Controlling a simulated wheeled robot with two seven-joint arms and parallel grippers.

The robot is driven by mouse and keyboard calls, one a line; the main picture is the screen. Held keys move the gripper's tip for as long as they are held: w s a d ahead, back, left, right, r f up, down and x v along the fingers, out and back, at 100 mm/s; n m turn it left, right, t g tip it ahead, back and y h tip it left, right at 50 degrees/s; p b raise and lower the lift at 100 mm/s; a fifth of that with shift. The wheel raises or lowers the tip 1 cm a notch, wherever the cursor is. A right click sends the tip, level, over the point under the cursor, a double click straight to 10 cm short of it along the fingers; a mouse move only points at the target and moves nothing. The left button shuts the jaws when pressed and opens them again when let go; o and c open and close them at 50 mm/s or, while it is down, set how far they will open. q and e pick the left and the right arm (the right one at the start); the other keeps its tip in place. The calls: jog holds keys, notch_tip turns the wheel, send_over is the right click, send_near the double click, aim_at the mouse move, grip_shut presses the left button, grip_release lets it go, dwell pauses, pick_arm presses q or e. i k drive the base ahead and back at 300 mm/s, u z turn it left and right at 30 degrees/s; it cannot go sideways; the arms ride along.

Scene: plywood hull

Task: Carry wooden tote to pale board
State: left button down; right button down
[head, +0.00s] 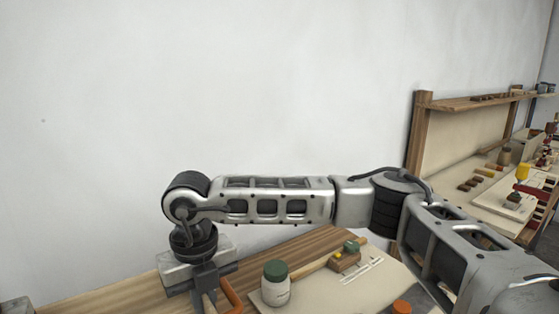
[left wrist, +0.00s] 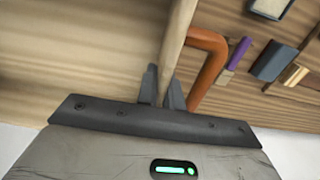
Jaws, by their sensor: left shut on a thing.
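My left gripper (head: 205,300) is at the lower left of the head view, pointing down. In the left wrist view its fingers (left wrist: 163,88) are shut on a pale round wooden bar, which I take for the handle of the wooden tote (left wrist: 178,35). The rest of the tote is hidden or out of frame, so I cannot tell whether it is lifted. An orange curved handle (left wrist: 208,65) is beside the bar. The pale board (head: 325,284) lies on the bench to the right of the gripper. My right gripper is not in view.
On the board stand a white jar with a green lid (head: 276,284), a small wooden block with green and yellow parts (head: 346,257) and white strips (head: 362,271). An orange lid (head: 402,307) shows at the bottom edge. A shelf unit (head: 424,140) stands at right.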

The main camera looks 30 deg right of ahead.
aim_at(529, 180)
jog(key=z, duration=0.45)
jog(key=k, duration=1.05)
jog(key=z, duration=1.85)
jog(key=i, duration=1.6)
jog(key=z, duration=0.8)
jog(key=i, duration=1.4)
jog(key=u, duration=0.35)
jog(key=i, duration=1.4)
jog(key=u, duration=0.85)
jog(key=i, duration=0.9)
jog(key=u, duration=0.4)
